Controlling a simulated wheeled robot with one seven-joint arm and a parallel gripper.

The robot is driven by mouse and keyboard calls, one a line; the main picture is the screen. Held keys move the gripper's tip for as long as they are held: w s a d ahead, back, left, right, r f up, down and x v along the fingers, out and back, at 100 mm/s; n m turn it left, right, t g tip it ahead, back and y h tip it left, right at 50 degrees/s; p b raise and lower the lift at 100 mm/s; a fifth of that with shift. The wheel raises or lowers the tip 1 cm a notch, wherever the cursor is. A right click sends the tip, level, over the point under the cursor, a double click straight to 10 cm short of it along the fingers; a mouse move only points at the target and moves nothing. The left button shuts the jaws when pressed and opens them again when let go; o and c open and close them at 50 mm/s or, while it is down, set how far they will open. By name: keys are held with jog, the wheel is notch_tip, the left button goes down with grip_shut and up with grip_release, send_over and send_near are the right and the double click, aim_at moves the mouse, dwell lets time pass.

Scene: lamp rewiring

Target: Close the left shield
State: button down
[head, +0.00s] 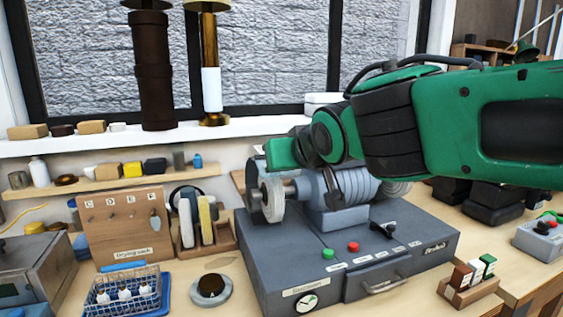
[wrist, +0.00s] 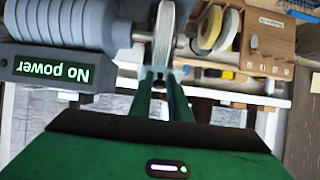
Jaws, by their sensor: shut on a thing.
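The grey bench grinder (head: 345,188) stands on a dark grey base box with its left wheel (head: 272,196) showing pale at the side. It also shows in the wrist view as a grey ribbed body (wrist: 70,22), with the pale wheel (wrist: 164,35) edge-on. My gripper (wrist: 160,82) reaches in at the left wheel, and its green fingers close together on a small grey part at the wheel's edge, which looks like the left shield (wrist: 159,71). The shield is mostly hidden, so its angle cannot be told. In the head view my arm covers the fingertips.
A display (wrist: 52,75) reads "No power". A rack with round discs (head: 203,222), a wooden tool board (head: 128,225) and a blue wire basket (head: 125,292) stand to the left.

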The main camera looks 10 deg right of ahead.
jog(key=shift+s+f, duration=0.15)
jog(key=shift+f, duration=0.85)
jog(key=c, duration=1.7)
grip_release()
jog(key=shift+a, duration=0.1)
jog(key=shift+o, duration=0.2)
jog(key=shift+d+r, duration=0.1)
jog(key=shift+d, duration=0.1)
jog(key=shift+s+d+r, duration=0.2)
jog(key=shift+s+r, duration=0.15)
jog(key=shift+s, duration=0.1)
jog(key=a+r+v, duration=0.1)
jog(key=v, duration=0.9)
jog(key=shift+w, duration=0.2)
